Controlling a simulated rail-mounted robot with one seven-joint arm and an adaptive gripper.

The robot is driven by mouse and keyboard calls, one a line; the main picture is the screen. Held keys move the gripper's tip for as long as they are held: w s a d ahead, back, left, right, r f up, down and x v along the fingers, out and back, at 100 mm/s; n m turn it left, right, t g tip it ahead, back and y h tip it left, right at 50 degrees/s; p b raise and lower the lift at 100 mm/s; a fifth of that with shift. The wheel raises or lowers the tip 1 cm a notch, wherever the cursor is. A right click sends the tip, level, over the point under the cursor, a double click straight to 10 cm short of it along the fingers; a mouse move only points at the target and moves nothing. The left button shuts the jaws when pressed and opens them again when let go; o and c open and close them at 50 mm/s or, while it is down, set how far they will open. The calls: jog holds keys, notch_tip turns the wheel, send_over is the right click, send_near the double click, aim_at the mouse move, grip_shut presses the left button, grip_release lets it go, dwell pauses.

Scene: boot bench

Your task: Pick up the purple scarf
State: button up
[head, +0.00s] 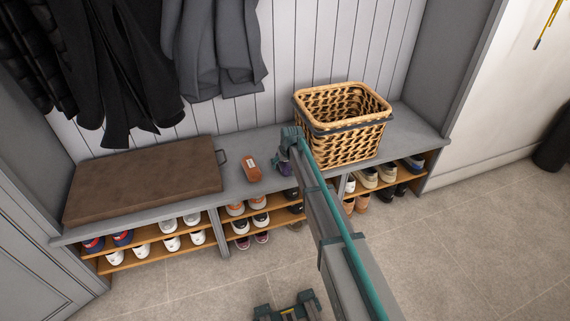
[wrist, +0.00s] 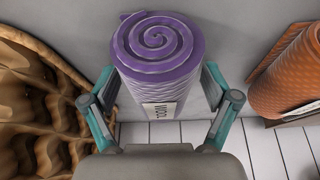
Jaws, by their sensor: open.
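The purple scarf (wrist: 157,62) is a rolled-up bundle with a spiral end and a white label, seen large in the wrist view. My gripper (wrist: 160,100) is open, with one teal-and-grey finger on each side of the scarf's lower part. I cannot tell whether the fingers touch it. In the head view my gripper (head: 290,140) is small and partly hidden by my arm.
A wicker basket (head: 345,125) stands close on the bench to the right. An orange-brown rolled item (head: 252,169) lies close on the left. A brown cushion (head: 145,181) covers the bench's left part. Coats (head: 215,50) hang above it, and shoes (head: 170,243) fill the shelves below.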

jog(key=c, duration=1.3)
jog(key=shift+r, duration=0.15)
jog(key=shift+c, duration=0.2)
jog(key=shift+r, duration=0.25)
notch_tip(320, 180, up, 2)
jog(key=shift+r, duration=0.25)
jog(key=s+r, duration=0.1)
jog(key=r, duration=0.1)
jog(key=s+d+r+p, duration=0.1)
jog(key=s+r, duration=0.3)
jog(key=shift+s+d+r+p, duration=0.1)
jog(key=shift+d+r+p, duration=0.1)
jog(key=shift+r+p, duration=0.1)
jog(key=s+d+r, duration=0.2)
jog(key=s+r, duration=0.1)
jog(key=s, duration=0.5)
jog(key=shift+s+d+r+p, duration=0.2)
jog(key=shift+r+p, duration=0.1)
jog(key=shift+p, duration=0.1)
